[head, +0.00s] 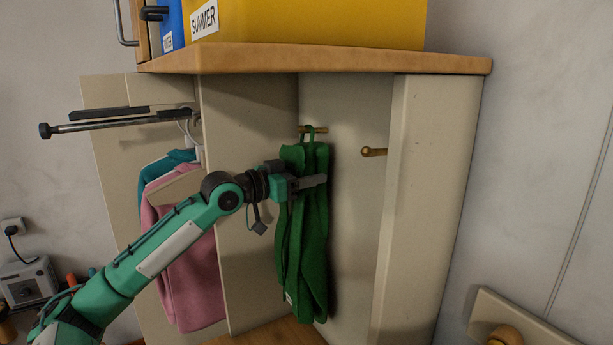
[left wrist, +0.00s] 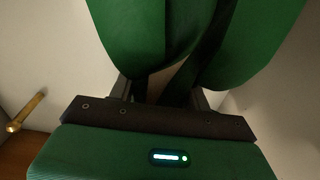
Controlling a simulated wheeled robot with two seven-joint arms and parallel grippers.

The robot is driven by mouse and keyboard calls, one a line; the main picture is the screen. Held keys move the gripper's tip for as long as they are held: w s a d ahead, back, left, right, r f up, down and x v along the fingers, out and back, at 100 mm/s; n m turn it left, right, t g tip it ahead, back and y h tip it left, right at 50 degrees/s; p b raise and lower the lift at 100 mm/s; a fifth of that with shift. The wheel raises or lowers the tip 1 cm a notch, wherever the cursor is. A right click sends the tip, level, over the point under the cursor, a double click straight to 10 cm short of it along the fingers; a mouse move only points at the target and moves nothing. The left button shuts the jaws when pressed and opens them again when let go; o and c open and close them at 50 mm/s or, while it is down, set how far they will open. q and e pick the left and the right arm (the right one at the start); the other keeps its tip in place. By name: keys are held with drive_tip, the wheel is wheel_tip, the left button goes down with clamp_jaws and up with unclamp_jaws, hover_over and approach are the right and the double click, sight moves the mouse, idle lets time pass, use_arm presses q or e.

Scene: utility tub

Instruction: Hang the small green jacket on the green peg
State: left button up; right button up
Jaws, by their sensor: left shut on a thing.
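The green jacket (head: 303,245) hangs long and narrow inside the pale open cabinet. Its hanging loop (head: 309,134) is at a brass-coloured peg (head: 322,130) on the back panel and appears to be around it. No green colour shows on that peg. My left gripper (head: 312,182) is shut on the upper part of the jacket, below the loop. In the left wrist view, green cloth (left wrist: 130,35) fills the top and runs down between my left gripper's fingers (left wrist: 160,92). My right gripper is not in view.
A second brass peg (head: 374,152) is bare, right of the jacket. Pink (head: 190,260) and teal (head: 150,172) garments hang left of a divider panel (head: 235,190). A wooden shelf (head: 330,58) with a yellow SUMMER box (head: 320,22) overhangs the pegs. A brass peg (left wrist: 26,112) also shows in the left wrist view.

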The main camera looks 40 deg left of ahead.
sight(297, 169)
use_arm(q)
drive_tip(key=shift+s+a+r, duration=0.1)
drive_tip(key=shift+s+r, duration=0.15)
drive_tip(key=shift+r, duration=0.2)
drive_tip(key=shift+s+a+r, duration=0.1)
drive_tip(key=shift+s+r, duration=0.35)
idle(0.3)
drive_tip(key=shift+s+a+f+b, duration=0.15)
drive_tip(key=shift+s+b, duration=0.25)
drive_tip(key=shift+b, duration=0.15)
drive_tip(key=shift+b+v, duration=0.65)
drive_tip(key=shift+v, duration=0.2)
drive_tip(key=shift+s, duration=0.2)
